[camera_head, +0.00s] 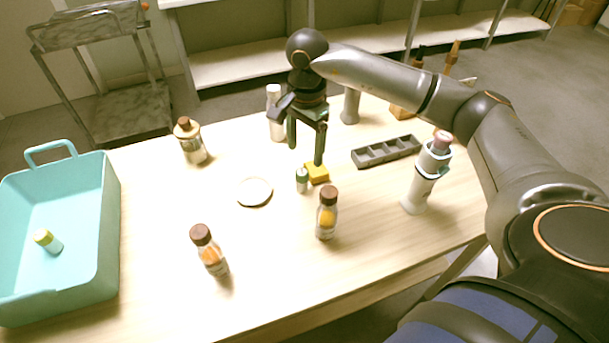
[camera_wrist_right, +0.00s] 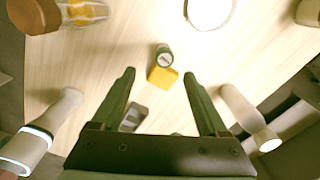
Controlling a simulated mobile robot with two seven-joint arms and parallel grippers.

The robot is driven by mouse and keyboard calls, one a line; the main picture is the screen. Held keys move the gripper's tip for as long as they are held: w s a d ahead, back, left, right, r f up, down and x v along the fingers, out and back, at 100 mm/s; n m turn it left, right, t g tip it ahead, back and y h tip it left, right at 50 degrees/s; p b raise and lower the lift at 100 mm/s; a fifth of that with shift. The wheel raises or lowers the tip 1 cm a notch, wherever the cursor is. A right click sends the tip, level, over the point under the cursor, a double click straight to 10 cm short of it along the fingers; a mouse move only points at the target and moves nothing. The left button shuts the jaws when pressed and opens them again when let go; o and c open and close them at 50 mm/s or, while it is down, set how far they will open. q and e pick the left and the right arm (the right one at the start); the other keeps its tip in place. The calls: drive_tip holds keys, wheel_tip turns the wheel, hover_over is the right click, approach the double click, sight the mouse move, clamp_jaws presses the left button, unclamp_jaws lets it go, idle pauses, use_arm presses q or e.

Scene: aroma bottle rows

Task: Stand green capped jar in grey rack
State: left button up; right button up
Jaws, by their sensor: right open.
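My left gripper is not in view.
A brown-capped bottle (camera_head: 327,213) stands in front, a white plate (camera_head: 255,192) to the left. A white device (camera_head: 425,178) stands right, a white bottle (camera_head: 275,115) behind. A teal crate (camera_head: 105,225) is at far left.

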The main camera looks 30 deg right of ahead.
sight(303, 172)
drive_tip(key=f, duration=0.5)
drive_tip(key=w+f+p, duration=0.1)
drive_tip(key=f, duration=0.2)
drive_tip(key=shift+f, duration=0.25)
clamp_jaws()
idle(0.4)
